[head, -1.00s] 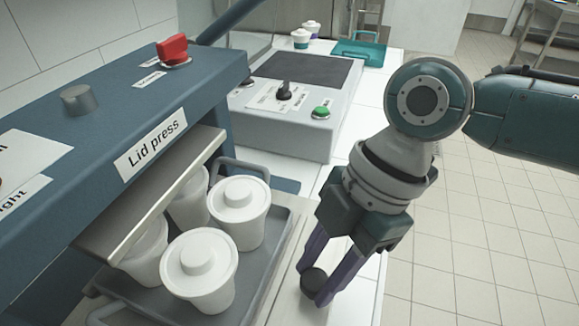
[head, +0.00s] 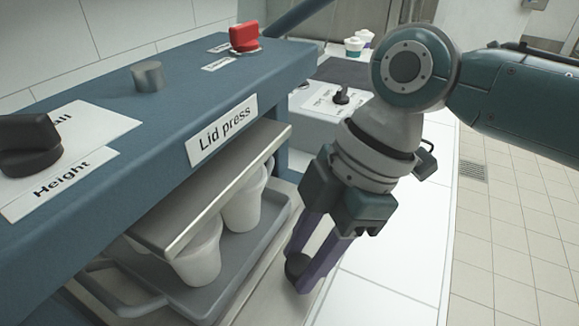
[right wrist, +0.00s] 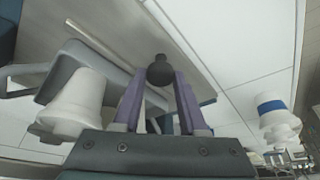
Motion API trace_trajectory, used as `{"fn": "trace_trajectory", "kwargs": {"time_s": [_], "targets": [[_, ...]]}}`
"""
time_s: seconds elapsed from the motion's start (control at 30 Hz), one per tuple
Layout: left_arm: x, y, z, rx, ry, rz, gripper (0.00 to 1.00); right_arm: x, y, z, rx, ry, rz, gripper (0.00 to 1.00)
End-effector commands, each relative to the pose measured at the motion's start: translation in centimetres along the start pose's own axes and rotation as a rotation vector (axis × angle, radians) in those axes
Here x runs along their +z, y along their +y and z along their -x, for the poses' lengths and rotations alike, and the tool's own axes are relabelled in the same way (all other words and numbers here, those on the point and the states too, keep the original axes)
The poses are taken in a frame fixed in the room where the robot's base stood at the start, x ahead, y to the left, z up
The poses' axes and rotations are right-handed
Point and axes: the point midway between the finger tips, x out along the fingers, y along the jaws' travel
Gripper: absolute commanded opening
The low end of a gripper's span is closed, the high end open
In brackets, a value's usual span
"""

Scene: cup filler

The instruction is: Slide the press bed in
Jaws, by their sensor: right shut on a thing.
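The lid press (head: 190,100) is a blue machine with a metal press plate (head: 215,190) along its front. Its pale press bed (head: 262,287) carries a grey tray (head: 278,225). White cups, a front one (head: 197,262) and one behind (head: 243,208), stand upright in the tray, their tops hidden by the plate. My right gripper (head: 300,272) points down and is shut on the black knob (head: 296,264) at the bed's outer edge. The right wrist view also shows the knob (right wrist: 159,70) between the fingertips and a white cup (right wrist: 80,100). My left gripper is out of view.
On the press top are a black height knob (head: 30,145), a grey cylinder (head: 148,76) and a red switch (head: 244,38). A control panel (head: 335,105) stands beyond the press. White counter (head: 390,250) is clear to the right of the bed.

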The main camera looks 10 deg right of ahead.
Motion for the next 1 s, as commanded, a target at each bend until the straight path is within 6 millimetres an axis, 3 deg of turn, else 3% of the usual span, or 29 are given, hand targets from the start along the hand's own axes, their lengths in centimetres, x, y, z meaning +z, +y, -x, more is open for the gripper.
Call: {"fn": "trace_trajectory", "kwargs": {"time_s": [0.03,0.07,0.3,0.67,1.0], "targets": [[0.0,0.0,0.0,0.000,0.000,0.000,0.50,-0.2,0.2,0.0,0.009,0.003,0.002,0.00],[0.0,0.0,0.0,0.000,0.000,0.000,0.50,-0.1,0.2,0.0,0.009,0.003,0.003,0.45],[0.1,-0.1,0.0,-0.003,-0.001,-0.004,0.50,-0.1,0.1,0.0,0.006,0.002,0.002,0.72],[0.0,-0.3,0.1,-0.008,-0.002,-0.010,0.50,0.0,0.1,0.9,0.006,0.001,0.001,0.72],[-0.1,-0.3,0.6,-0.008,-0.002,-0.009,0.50,-0.1,0.2,7.4,0.009,0.001,0.003,0.72]]}}
